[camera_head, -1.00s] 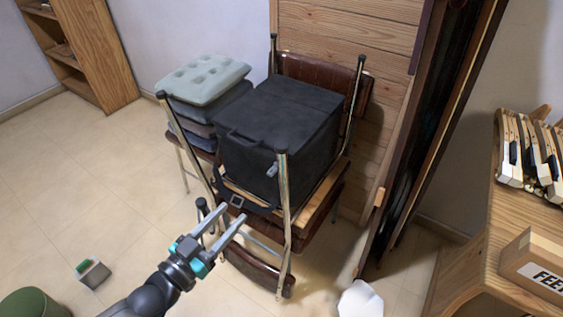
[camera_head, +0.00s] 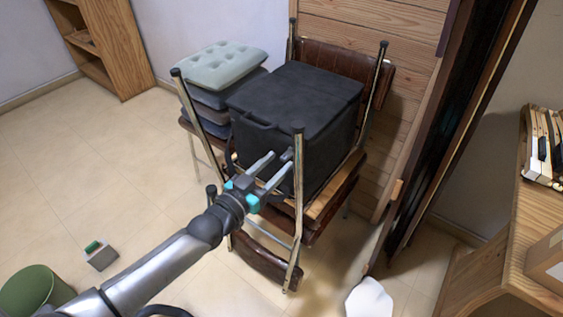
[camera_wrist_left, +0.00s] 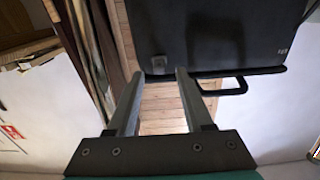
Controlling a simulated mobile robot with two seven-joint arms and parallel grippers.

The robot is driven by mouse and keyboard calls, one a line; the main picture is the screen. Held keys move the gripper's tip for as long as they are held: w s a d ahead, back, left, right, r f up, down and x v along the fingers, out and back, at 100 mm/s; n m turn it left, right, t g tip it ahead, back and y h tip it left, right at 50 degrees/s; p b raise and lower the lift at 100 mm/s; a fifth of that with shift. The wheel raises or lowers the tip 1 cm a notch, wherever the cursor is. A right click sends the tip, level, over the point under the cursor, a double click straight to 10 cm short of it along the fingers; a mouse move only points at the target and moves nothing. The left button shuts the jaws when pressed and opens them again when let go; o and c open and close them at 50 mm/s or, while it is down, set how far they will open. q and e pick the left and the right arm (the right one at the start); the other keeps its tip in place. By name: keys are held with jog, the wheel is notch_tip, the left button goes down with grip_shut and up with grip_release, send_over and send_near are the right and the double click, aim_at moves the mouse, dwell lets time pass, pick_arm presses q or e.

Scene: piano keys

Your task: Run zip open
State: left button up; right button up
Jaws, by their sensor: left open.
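The black boxy bag (camera_head: 296,98) stands on a stacked chair. A small grey zip pull (camera_head: 287,154) is on its near side, low down and partly covered by my gripper in the head view. The pull also shows in the left wrist view (camera_wrist_left: 160,62), just ahead of and between the fingertips. My left gripper (camera_head: 280,161) is open and empty, with its fingers pointing at the bag's near side. I cannot tell whether the fingers touch the pull. My right gripper is in neither view.
Metal chair legs (camera_head: 298,210) rise close to my left gripper on its right. A stack of cushions (camera_head: 213,66) is behind and left. A wooden desk with piano keys (camera_head: 543,146) is at the right. The tiled floor at left is mostly clear.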

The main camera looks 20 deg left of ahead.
aim_at(288, 155)
pick_arm(q)
jog(key=shift+b+x, duration=0.3)
jog(key=shift+x, duration=0.95)
grip_shut()
dwell(0.7)
